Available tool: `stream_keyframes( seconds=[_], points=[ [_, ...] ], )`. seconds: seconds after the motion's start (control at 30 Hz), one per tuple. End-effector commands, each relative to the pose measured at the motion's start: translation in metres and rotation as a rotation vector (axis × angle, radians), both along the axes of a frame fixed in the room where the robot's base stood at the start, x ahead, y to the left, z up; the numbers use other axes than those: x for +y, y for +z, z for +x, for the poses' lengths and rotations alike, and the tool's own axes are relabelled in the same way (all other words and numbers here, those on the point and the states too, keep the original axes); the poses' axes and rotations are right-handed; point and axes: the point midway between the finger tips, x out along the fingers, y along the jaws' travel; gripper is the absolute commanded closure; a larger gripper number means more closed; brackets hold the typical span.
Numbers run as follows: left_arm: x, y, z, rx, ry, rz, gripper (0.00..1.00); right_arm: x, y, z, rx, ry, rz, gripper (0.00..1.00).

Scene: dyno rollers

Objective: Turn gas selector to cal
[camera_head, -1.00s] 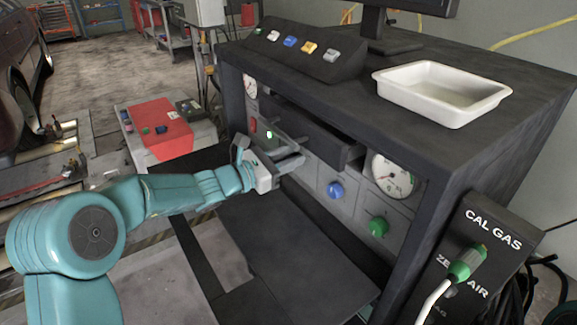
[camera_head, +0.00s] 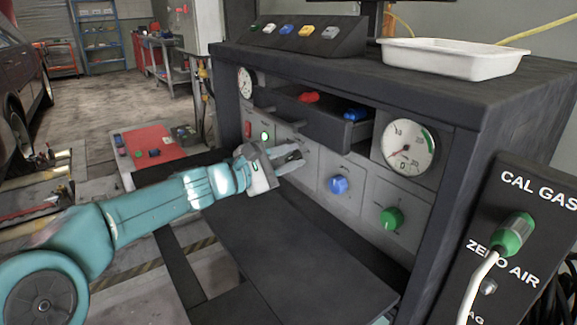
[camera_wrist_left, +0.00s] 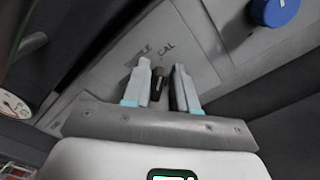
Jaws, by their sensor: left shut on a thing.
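The gas selector is a small dark knob (camera_wrist_left: 157,84) on the grey panel, with a "CAL" label and another partly hidden label beyond it in the left wrist view. My left gripper (camera_head: 292,158) reaches the front panel of the bench, left of the blue knob. In the left wrist view its two pale fingers (camera_wrist_left: 162,88) stand on either side of the dark knob, shut on it. In the head view the fingers hide the selector, and I cannot tell its exact pointing direction. My right gripper is not in view.
An open drawer (camera_head: 330,128) with red and blue items juts out above the gripper. A blue knob (camera_head: 338,184), a green knob (camera_head: 391,218) and a gauge (camera_head: 408,148) sit to the right. A cal gas panel (camera_head: 525,230) stands at far right.

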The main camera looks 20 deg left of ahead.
Motion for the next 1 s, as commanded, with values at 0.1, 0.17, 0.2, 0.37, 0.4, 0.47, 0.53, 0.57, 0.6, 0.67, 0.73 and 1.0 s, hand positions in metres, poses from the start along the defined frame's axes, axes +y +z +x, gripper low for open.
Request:
stream_keyframes(
  seconds=[0.1, 0.17, 0.2, 0.37, 0.4, 0.47, 0.53, 0.57, 0.6, 0.67, 0.73, 1.0],
  points=[
    [0.0002, -0.002, 0.0001, -0.009, 0.001, 0.015, 1.0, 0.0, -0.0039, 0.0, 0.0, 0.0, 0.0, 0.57],
    [0.0001, -0.0017, 0.0001, -0.013, 0.001, 0.019, 1.0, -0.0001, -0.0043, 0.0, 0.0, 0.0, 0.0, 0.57],
    [0.0001, -0.0016, 0.0001, -0.014, 0.001, 0.021, 1.0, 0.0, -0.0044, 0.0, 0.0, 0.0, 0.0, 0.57],
    [0.0001, -0.0012, 0.0001, -0.014, 0.002, 0.022, 1.0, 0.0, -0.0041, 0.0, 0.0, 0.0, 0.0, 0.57],
    [0.0001, -0.0012, 0.0001, -0.014, 0.002, 0.022, 1.0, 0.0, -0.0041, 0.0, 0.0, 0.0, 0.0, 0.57],
    [0.0002, -0.0013, 0.0001, -0.013, 0.002, 0.021, 1.0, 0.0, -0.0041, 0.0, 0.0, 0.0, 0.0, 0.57],
    [0.0002, -0.0013, 0.0002, -0.013, 0.002, 0.021, 1.0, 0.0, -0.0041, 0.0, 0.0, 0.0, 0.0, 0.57],
    [0.0002, -0.0013, 0.0002, -0.013, 0.002, 0.021, 0.67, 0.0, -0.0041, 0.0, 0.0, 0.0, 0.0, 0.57],
    [0.0002, -0.0013, 0.0002, -0.013, 0.002, 0.021, 0.62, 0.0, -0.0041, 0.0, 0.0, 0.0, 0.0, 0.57],
    [0.0002, -0.0013, 0.0001, -0.013, 0.001, 0.02, 0.62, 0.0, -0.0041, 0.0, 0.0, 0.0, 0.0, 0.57],
    [0.0001, -0.0011, 0.0001, -0.013, 0.001, 0.02, 0.62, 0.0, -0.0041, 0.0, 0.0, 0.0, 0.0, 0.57],
    [0.0075, -0.0009, -0.0082, -0.013, 0.002, 0.02, 0.62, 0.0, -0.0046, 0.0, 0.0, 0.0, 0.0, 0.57]
  ],
)
